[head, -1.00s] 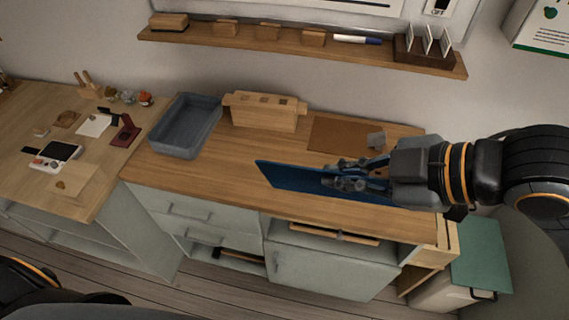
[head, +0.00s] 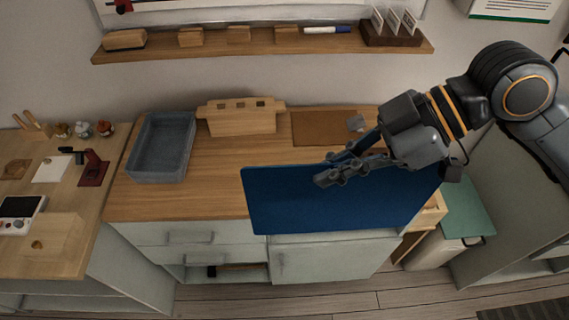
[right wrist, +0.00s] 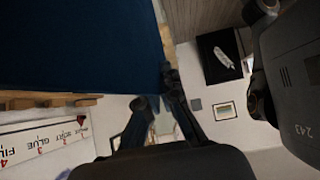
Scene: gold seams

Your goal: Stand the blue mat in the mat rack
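The blue mat (head: 290,205) is in my right gripper (head: 333,168), held along its upper edge with its broad face toward the head camera. It is tilted in front of and over the front edge of the wooden counter, hiding part of it. The mat also fills the upper left of the right wrist view (right wrist: 80,45), with the gripper fingers (right wrist: 168,90) at its edge. A light wooden rack (head: 240,122) with several slots in its top, apparently the mat rack, stands at the back of the counter, left of and behind the mat. My left gripper is out of view.
A grey-blue tray (head: 160,178) stands left of the rack. A wall shelf (head: 265,48) with blocks runs above. Counter in front of the rack is clear.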

